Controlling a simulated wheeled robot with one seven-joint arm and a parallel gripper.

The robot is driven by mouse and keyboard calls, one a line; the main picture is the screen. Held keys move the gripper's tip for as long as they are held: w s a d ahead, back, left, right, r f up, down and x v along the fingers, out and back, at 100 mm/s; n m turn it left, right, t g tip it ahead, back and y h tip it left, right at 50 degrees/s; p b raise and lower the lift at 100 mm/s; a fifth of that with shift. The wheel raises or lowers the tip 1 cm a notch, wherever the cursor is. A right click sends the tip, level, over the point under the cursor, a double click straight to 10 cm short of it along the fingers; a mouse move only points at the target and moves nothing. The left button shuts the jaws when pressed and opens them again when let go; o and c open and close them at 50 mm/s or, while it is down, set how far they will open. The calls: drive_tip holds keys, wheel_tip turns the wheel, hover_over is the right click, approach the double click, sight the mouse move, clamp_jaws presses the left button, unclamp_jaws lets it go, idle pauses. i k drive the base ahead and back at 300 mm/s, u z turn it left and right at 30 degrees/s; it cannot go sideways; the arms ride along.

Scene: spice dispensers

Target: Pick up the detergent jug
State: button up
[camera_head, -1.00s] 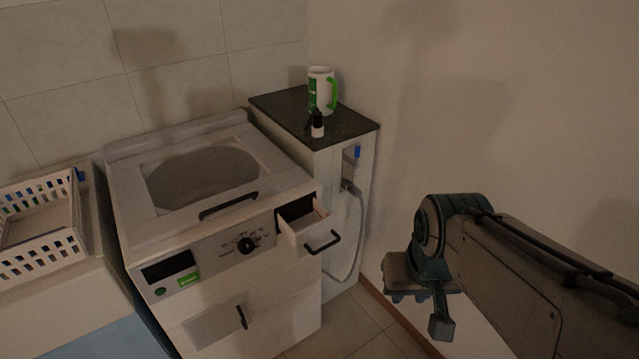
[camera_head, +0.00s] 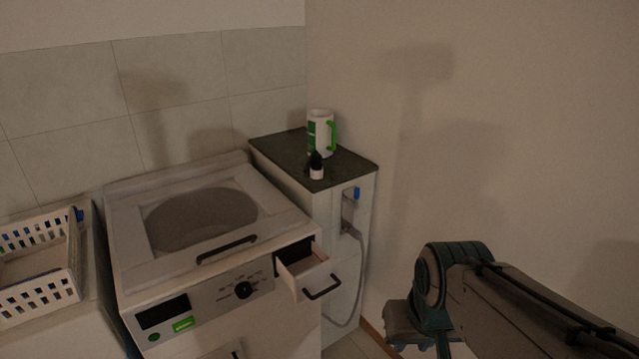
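A white jug with a green handle and a green label (camera_head: 319,133) stands upright on the dark top of a narrow cabinet, near the corner of the walls. I take it to be the detergent jug. A small bottle with a black cap and white base (camera_head: 316,166) stands just in front of it. My arm reaches in from the lower right, well below and to the right of the jug, and apart from it. My gripper's fingers lie below the frame's bottom edge, out of sight.
The narrow cabinet (camera_head: 333,206) has a hose and a blue tap on its side. A washing machine (camera_head: 290,222) stands left of it, its small detergent drawer (camera_head: 307,279) pulled out. A white basket (camera_head: 42,292) sits at far left. The right wall is bare.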

sight(321, 130)
drive_tip(key=u, duration=0.05)
drive_tip(key=i, duration=0.6)
drive_tip(key=u, duration=0.7)
drive_tip(key=i, duration=0.65)
drive_tip(key=u, duration=0.6)
